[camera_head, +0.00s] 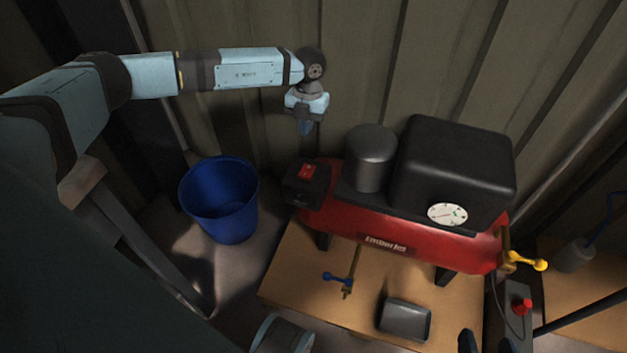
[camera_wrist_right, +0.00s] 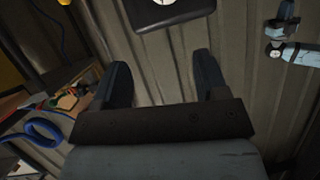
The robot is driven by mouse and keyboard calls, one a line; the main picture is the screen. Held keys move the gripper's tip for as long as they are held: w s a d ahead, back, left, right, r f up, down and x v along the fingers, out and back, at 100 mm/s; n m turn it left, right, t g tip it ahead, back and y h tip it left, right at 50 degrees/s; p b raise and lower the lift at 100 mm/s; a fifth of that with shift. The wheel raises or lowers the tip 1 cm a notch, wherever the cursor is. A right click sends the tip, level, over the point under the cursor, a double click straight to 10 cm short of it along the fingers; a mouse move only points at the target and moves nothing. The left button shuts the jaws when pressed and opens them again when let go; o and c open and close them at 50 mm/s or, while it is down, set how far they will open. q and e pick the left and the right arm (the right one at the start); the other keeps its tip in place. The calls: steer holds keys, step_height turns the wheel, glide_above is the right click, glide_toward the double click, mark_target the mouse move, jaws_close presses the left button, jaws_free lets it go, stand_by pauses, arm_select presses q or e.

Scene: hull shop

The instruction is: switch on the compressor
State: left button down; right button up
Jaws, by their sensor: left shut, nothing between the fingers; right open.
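The red compressor (camera_head: 345,210) stands on a wooden table, with a grey cylinder, a black housing and a round white gauge (camera_head: 447,214) on top. At its left end is a black switch box (camera_head: 305,187) with a red rocker switch (camera_head: 307,171). I cannot tell which way the rocker is set. My left gripper (camera_head: 305,128) is shut and empty, pointing down above and behind the switch box, apart from it. The left gripper also shows in the right wrist view (camera_wrist_right: 284,12). My right gripper (camera_wrist_right: 163,82) is open, with nothing between its fingers; the black housing shows beyond it.
A blue bucket (camera_head: 220,200) stands left of the table (camera_head: 290,270). A yellow lever (camera_head: 527,262) sits at the compressor's right end, above a box with a red button (camera_head: 521,306). A corrugated wall is close behind.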

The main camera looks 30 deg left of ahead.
steer(key=shift+s, duration=0.35)
steer(key=shift+d+t, duration=0.1)
steer(key=shift+t, duration=0.2)
arm_select(q)
steer(key=b, duration=0.2)
glide_toward(305, 175)
steer(key=f, duration=0.2)
steer(key=f+b, duration=0.1)
steer(key=f, duration=0.3)
steer(key=shift+s+b, duration=0.35)
steer(key=shift+s, duration=0.05)
steer(key=shift+s+f, duration=0.1)
steer(key=shift+f, duration=0.65)
arm_select(e)
steer(key=w+a+r+t+y, duration=0.1)
steer(key=a+r+t+y, duration=0.1)
steer(key=r, duration=0.5)
steer(key=shift+w+a+t+y, duration=0.25)
steer(key=shift+a+t+y, duration=0.05)
steer(key=shift+a+t, duration=0.3)
